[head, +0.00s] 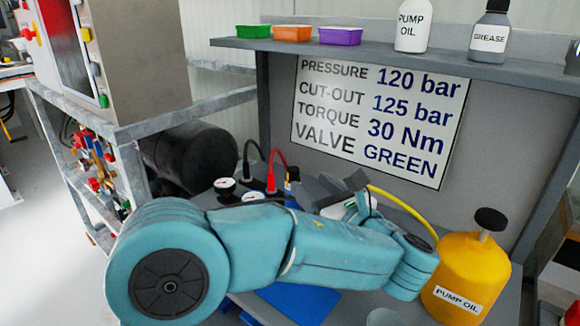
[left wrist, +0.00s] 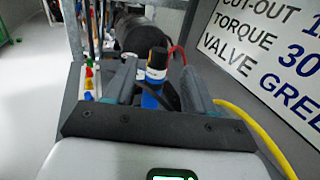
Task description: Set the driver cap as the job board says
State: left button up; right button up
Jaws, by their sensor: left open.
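The job board (head: 380,120) on the back panel reads pressure 120 bar, cut-out 125 bar, torque 30 Nm, valve GREEN. The driver (left wrist: 153,78) stands upright in the left wrist view, with a blue body, an orange band and a dark cap (left wrist: 158,57). In the head view a dark and orange top that looks like its cap (head: 292,174) shows behind my arm; the rest is hidden. My left gripper (head: 338,187) is open. In the left wrist view the driver appears in the gap between its fingers (left wrist: 158,88), with no clear contact. My right gripper is out of view.
A yellow pump oil can (head: 465,275) stands at the bench's right, with a yellow hose (head: 405,207) near my wrist. Gauges and red and black leads (head: 271,178) crowd behind my arm. The shelf (head: 400,58) above holds coloured trays and bottles.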

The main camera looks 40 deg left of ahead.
aim_at(293, 174)
pick_arm(q)
jog(key=b+x, duration=0.1)
jog(key=x, duration=0.9)
jog(key=shift+s+a, duration=0.1)
jog(key=c, duration=1)
